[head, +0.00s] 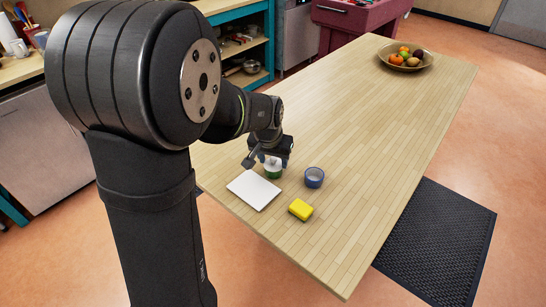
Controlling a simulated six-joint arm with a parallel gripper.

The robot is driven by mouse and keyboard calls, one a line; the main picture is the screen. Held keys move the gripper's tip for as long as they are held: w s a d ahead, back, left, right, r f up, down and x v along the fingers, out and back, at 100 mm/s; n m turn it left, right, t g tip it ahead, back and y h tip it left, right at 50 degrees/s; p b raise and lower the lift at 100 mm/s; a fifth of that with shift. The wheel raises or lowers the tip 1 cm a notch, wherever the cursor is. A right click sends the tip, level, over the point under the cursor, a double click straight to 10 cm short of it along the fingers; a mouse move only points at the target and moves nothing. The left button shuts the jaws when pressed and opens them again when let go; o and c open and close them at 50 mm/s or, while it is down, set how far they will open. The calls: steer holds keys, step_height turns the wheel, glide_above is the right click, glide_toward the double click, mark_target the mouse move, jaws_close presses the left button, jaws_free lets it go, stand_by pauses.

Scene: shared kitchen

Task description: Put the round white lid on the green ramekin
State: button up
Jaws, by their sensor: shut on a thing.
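The green ramekin (273,174) stands on the wooden table, just behind a white square board. The round white lid (273,162) shows as a small pale shape right at the top of the ramekin. My gripper (270,157) is directly above the ramekin, pointing down, and is shut on the lid. The gripper hides part of the lid. I cannot tell whether the lid rests on the rim or is just above it.
A blue ramekin (314,178) stands close to the right of the green one. The white square board (254,189) lies in front, with a yellow sponge (300,209) to its right. A fruit bowl (405,64) is at the far end. The table (370,130) between is clear.

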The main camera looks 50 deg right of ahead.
steer(key=o, duration=0.7)
steer(key=shift+c, duration=0.2)
steer(key=shift+r, duration=0.1)
steer(key=v, duration=1)
steer(key=shift+r, duration=0.4)
steer(key=x, duration=0.9)
steer(key=shift+a, duration=0.1)
steer(key=shift+s+r, duration=0.1)
steer(key=shift+r, duration=0.05)
